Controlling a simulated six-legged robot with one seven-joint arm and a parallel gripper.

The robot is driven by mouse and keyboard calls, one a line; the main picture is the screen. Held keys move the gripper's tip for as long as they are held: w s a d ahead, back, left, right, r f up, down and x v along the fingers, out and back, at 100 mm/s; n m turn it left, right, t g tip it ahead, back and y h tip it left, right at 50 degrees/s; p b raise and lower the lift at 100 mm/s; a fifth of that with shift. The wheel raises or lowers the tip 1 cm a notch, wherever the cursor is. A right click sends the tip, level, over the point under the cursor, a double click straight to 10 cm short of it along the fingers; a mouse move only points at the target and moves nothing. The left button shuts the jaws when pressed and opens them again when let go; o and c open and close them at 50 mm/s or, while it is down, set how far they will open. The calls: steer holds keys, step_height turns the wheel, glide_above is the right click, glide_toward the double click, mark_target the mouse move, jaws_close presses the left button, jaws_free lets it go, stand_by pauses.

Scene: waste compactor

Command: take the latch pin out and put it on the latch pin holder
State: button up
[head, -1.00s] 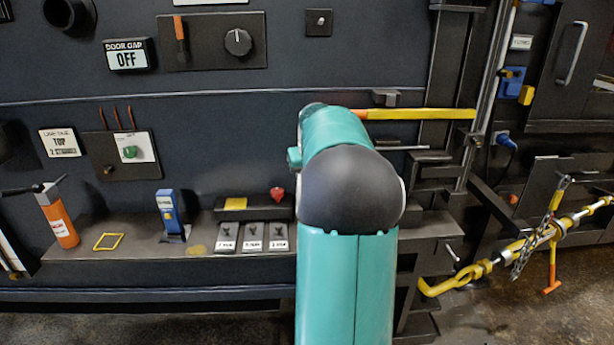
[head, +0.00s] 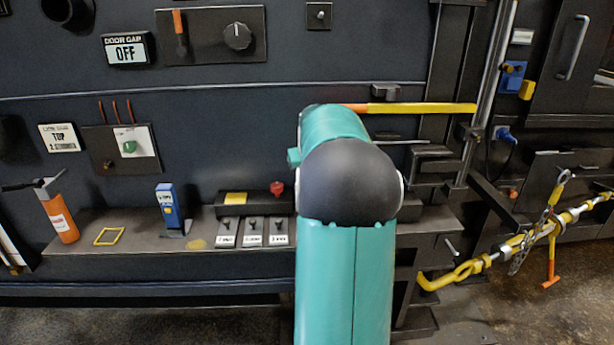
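My teal and black arm fills the middle of the head view and hides what lies behind it. My gripper is out of sight. I cannot tell for sure which part is the latch pin. A thin grey rod (head: 402,141) sticks out right of my arm, under a yellow and orange bar (head: 425,107). A small light pin-like handle (head: 452,249) shows lower, at the right end of the shelf. I cannot make out which part is the latch pin holder.
The shelf (head: 140,222) carries an orange bottle-like tool (head: 60,222), a blue device (head: 169,208), a yellow square outline (head: 109,236) and a switch box with a red knob (head: 277,188). A yellow turnbuckle (head: 520,240) with a chain stands out at right.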

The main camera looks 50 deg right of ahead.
steer(key=shift+f, duration=0.5)
stand_by(0.3)
steer(key=o, duration=1.1)
steer(key=shift+r, duration=0.1)
steer(key=shift+c, duration=0.4)
steer(key=v, duration=0.7)
steer(key=shift+s, duration=0.1)
